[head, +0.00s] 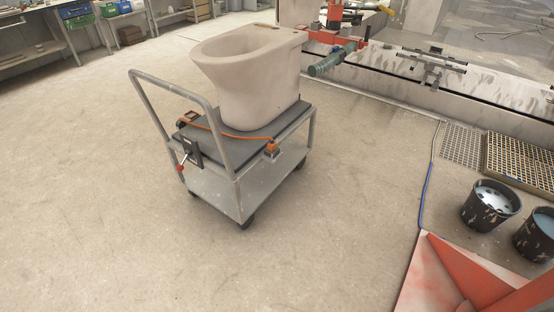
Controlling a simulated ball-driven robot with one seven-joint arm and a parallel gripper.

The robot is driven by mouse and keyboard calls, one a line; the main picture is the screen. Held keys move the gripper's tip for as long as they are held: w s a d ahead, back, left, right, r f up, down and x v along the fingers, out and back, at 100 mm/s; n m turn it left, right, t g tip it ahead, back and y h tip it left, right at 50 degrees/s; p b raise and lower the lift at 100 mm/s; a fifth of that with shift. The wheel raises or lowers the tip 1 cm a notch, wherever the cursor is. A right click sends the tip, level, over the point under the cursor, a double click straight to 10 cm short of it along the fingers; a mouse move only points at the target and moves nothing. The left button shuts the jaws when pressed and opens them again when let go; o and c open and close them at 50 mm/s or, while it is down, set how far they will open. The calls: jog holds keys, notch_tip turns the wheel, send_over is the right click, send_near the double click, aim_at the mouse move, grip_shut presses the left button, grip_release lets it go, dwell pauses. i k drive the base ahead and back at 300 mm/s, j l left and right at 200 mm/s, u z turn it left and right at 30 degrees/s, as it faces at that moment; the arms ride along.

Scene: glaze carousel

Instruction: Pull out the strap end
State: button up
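A thin orange strap (235,136) runs low across the front of a pale unglazed toilet bowl (243,75) on a grey cart. Its right end meets an orange fitting (271,147) at the cart's near right edge. Its left end reaches a small dark and orange piece (188,118) on the deck. I cannot tell from here which part is the loose strap end. My gripper is not in view.
The cart's push handle (145,101) rises at its left end, with a red-knobbed lever (181,168) below. Two dark buckets (487,210) (537,237) and a grating (522,163) stand at right. A blue hose (425,190) lies nearby. The floor left and in front is clear.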

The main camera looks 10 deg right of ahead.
aim_at(272, 144)
jog(key=i+j, duration=0.15)
jog(key=i, duration=0.15)
jog(key=i+j, duration=0.85)
jog(key=i, duration=0.3)
jog(key=i+j+u, duration=0.1)
jog(key=i, duration=0.35)
jog(key=i+l, duration=0.2)
jog(key=l, duration=0.15)
jog(key=i+l, duration=0.15)
jog(key=l, duration=0.2)
jog(key=i+l+u, duration=0.1)
jog(key=i+l, duration=0.1)
jog(key=l, duration=0.7)
jog(key=i+u, duration=0.05)
